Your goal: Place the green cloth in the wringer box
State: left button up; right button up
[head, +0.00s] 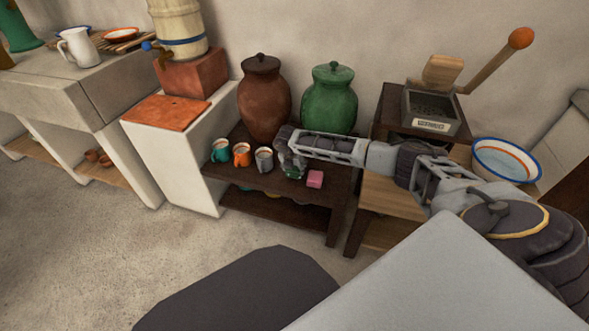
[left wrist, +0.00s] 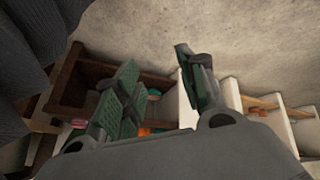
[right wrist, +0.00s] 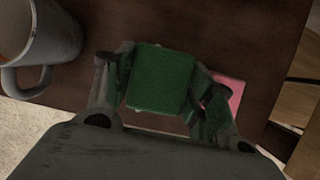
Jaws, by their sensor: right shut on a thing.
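The green cloth (right wrist: 160,78) is a small block-like piece between the fingers of my right gripper (right wrist: 160,95) in the right wrist view. My right gripper (head: 290,165) is shut on it over the dark wooden bench (head: 273,220), right of the mugs. In the head view, a bit of the cloth (head: 294,173) shows under the fingers. The wringer box (head: 430,111) is an open-topped grey box with a label and a wooden lever, on a dark stand at the right. My left gripper (left wrist: 160,95) is open and empty in the left wrist view.
A pink block (head: 315,179) lies just right of the right gripper. A grey mug (head: 264,160), an orange mug (head: 242,155) and a teal mug (head: 220,151) stand left. A brown jar (head: 264,100) and green jar (head: 331,103) stand behind. A white basin (head: 507,160) is right.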

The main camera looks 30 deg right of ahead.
pick_arm(q)
notch_tip(320, 180, up, 6)
jog(key=a+g+y+p, duration=0.1)
jog(key=p, duration=0.1)
jog(key=shift+s+a+p, duration=0.35)
jog(key=shift+s+a, duration=0.05)
pick_arm(e)
jog(key=shift+r, duration=3.6)
pick_arm(q)
jog(key=shift+r, duration=0.15)
